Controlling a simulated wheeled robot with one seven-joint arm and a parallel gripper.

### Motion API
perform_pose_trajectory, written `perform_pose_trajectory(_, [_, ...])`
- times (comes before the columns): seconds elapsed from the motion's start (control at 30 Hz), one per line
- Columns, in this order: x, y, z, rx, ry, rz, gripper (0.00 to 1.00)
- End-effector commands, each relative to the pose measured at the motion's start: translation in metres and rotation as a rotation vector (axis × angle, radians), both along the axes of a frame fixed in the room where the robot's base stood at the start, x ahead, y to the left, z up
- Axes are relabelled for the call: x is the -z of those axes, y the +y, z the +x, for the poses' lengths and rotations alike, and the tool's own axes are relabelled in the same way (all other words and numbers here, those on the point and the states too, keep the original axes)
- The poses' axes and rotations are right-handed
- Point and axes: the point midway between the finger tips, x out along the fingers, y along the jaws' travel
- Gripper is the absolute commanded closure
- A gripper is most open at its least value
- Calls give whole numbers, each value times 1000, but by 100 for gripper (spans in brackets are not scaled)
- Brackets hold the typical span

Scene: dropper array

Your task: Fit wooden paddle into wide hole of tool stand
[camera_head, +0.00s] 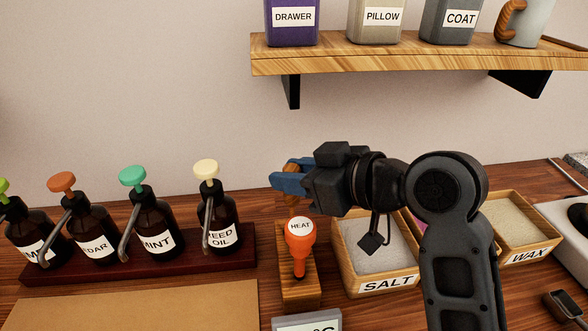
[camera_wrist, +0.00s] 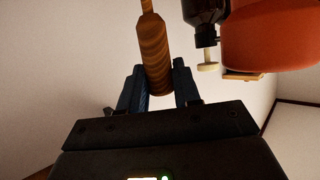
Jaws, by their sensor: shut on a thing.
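My gripper (camera_head: 285,183) is above the wooden tool stand (camera_head: 284,262), its blue fingers pointing left. It is shut on the wooden paddle (camera_head: 291,171), of which only a small brown part shows in the head view. In the wrist view, the paddle's striped handle (camera_wrist: 154,50) lies between the blue fingers of my gripper (camera_wrist: 161,84) and runs out of the top of the picture. The stand holds an orange tool labelled HEAT (camera_head: 300,240). The paddle is apart from the stand. The wide hole cannot be made out.
Several dark pump bottles (camera_head: 154,228) stand in a rack (camera_head: 140,270) on the left. A SALT box (camera_head: 375,250) and a WAX box (camera_head: 515,222) stand right of the stand. A shelf (camera_head: 400,55) with canisters hangs above. A brown board (camera_head: 150,310) lies in front.

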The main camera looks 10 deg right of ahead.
Motion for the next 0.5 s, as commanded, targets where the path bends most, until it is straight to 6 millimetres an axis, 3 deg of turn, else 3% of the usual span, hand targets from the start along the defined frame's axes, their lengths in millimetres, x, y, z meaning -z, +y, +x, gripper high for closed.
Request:
perform_pose_trajectory(0.4, [-4, 2, 3, -4, -11, -2, 98])
perform_pose_trajectory(0.43, [-4, 2, 3, -4, -11, -2, 65])
perform_pose_trajectory(0.5, [-4, 2, 3, -4, -11, -2, 58])
